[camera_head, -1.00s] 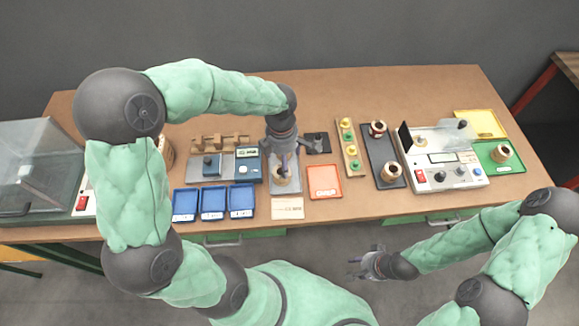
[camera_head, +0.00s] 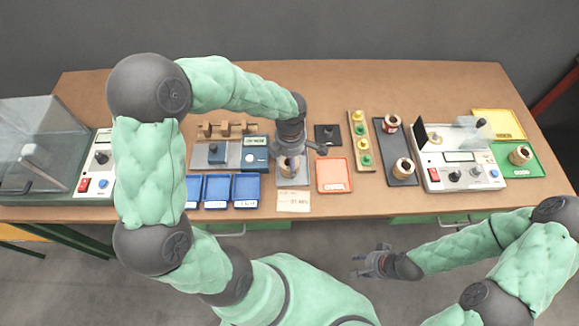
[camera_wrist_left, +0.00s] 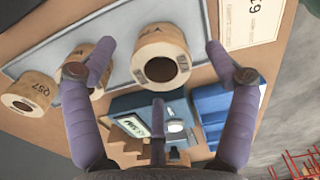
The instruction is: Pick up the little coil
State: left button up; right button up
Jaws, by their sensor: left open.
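My left gripper (camera_head: 292,150) reaches down over the grey plate (camera_head: 293,184) at the middle of the bench. In the left wrist view it (camera_wrist_left: 160,58) is open, its fingers apart on either side of a tan coil (camera_wrist_left: 160,62) with a dark hole; contact cannot be told. This coil also shows under the gripper in the head view (camera_head: 289,167). In the left wrist view a second coil (camera_wrist_left: 75,68) is partly hidden by a finger, and a third, labelled coil (camera_wrist_left: 29,95) lies at the left. My right gripper (camera_head: 370,262) hangs open and empty before the bench.
Blue trays (camera_head: 217,191) and a meter (camera_head: 255,153) stand left of the plate. An orange tray (camera_head: 334,176) and a peg board (camera_head: 361,142) are to its right. A dark tray (camera_head: 386,150) holds coils. A paper card (camera_head: 293,201) lies in front.

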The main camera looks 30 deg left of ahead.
pick_arm(q)
notch_tip(320, 180, down, 2)
jog(key=shift+f, duration=0.2)
jog(key=c, duration=1.4)
jog(key=shift+o, duration=0.2)
jog(key=shift+r, duration=0.15)
